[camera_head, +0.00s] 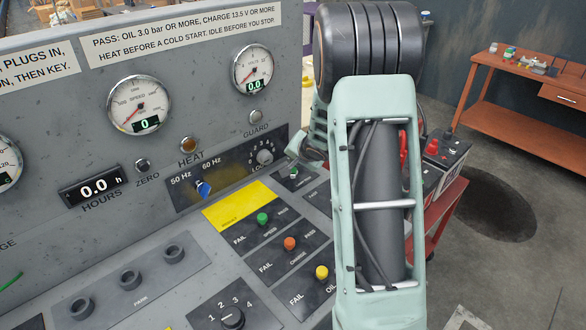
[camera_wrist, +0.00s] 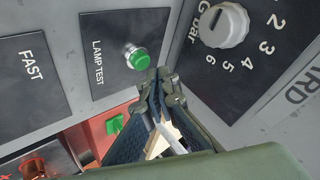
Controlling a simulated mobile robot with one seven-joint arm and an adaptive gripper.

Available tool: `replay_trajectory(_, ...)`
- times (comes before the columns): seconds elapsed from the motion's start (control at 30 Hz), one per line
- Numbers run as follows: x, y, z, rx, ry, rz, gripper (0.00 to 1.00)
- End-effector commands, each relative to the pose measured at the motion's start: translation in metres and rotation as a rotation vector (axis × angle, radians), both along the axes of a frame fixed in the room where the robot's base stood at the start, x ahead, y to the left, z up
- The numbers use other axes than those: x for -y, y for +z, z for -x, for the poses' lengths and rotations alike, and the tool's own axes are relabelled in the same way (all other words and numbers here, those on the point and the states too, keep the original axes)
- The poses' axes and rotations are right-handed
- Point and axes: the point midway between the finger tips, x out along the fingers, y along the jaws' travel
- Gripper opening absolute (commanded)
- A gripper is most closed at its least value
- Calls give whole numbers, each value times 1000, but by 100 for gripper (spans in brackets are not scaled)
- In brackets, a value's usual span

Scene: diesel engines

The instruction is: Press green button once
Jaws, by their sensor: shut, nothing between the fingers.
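The green button (camera_wrist: 138,58) is a round green cap in a metal ring, on a dark plate marked LAMP TEST in the wrist view. My gripper (camera_wrist: 161,88) is shut and empty. Its fingertips appear just below and right of the button in that view; I cannot tell whether they touch it. In the head view my arm hangs on the right, with the gripper (camera_head: 311,147) partly hidden behind it near the panel's right edge. A small green cap (camera_head: 293,173) shows just below the gripper there, apparently the same button.
A green-capped switch (camera_head: 262,218), an orange one (camera_head: 290,243) and a yellow one (camera_head: 321,272) stand on the sloping panel. A numbered knob (camera_wrist: 224,25) sits right of the button. A red cart (camera_head: 450,190) and brown workbench (camera_head: 530,95) stand right.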

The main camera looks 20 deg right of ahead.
Motion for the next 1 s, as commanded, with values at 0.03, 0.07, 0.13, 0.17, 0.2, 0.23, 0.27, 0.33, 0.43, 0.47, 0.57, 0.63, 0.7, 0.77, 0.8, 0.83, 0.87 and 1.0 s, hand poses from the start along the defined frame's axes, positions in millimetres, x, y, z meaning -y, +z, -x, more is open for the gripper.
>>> replay_trajectory(0.03,0,4,0,0,-1,-1,0)
replay_trajectory(0.07,0,6,0,0,-1,-1,0)
replay_trajectory(0.13,0,13,0,1,-1,-2,0)
replay_trajectory(0.17,0,16,0,1,-1,-2,0)
replay_trajectory(0.2,0,20,0,0,-1,-1,0)
replay_trajectory(0.23,0,23,0,0,0,0,0)
replay_trajectory(0.27,0,25,0,0,0,0,0)
replay_trajectory(0.33,0,32,0,0,-1,-1,0)
replay_trajectory(0.43,0,41,0,0,-1,-1,0)
replay_trajectory(0.47,0,43,0,0,-1,-1,0)
replay_trajectory(0.57,0,50,0,0,-1,-1,0)
replay_trajectory(0.63,0,51,0,0,-1,-1,0)
replay_trajectory(0.7,0,50,0,0,-1,-1,0)
replay_trajectory(0.77,0,49,0,0,-1,-1,0)
replay_trajectory(0.8,0,49,0,0,-1,-1,0)
replay_trajectory(0.83,0,49,0,0,-1,-1,0)
replay_trajectory(0.87,0,49,0,0,0,0,0)
replay_trajectory(1.0,0,49,0,0,0,0,0)
